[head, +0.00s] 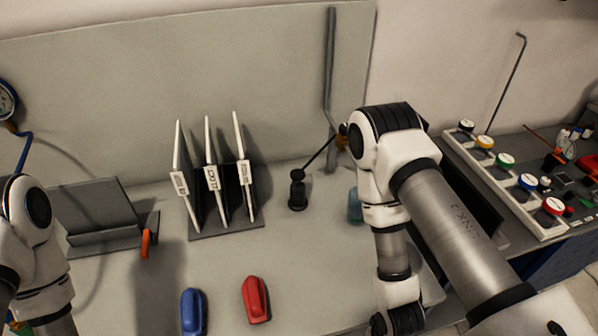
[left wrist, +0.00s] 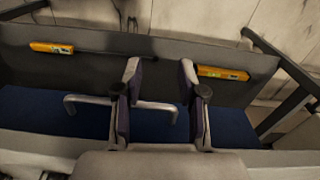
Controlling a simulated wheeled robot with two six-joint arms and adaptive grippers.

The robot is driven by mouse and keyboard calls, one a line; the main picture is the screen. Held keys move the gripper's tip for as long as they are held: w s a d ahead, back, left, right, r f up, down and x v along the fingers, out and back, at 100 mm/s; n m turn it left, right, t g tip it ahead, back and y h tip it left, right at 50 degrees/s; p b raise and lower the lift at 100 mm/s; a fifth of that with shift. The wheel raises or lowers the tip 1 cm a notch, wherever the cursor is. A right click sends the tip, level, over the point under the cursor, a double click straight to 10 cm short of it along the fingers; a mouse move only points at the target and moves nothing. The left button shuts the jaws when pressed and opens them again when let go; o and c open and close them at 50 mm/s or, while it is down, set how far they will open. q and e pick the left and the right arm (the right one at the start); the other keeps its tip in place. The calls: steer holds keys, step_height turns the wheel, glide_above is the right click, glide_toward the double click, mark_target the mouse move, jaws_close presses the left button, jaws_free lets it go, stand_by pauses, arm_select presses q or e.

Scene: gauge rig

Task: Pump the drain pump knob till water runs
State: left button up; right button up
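A small black pump-like device (head: 297,193) with a round black knob on top stands upright on the grey bench, right of the rack. I take it for the drain pump; a thin dark rod slants up to the right close behind it. No running water can be made out. My left arm is at the left edge of the head view, its gripper outside that view. In the left wrist view my left gripper (left wrist: 164,95) is open and empty, in front of a drawer handle. My right arm stands right of the pump; its gripper is out of view.
A rack (head: 228,229) holds several upright white-edged plates. A blue object (head: 193,311) and a red one (head: 256,299) lie in front. A teal container (head: 355,205) is partly hidden by my right arm. A button panel (head: 515,180) is at right. A grey handle (left wrist: 88,99) crosses a blue front.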

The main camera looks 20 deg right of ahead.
arm_select(q)
jaws_close()
stand_by(1.2)
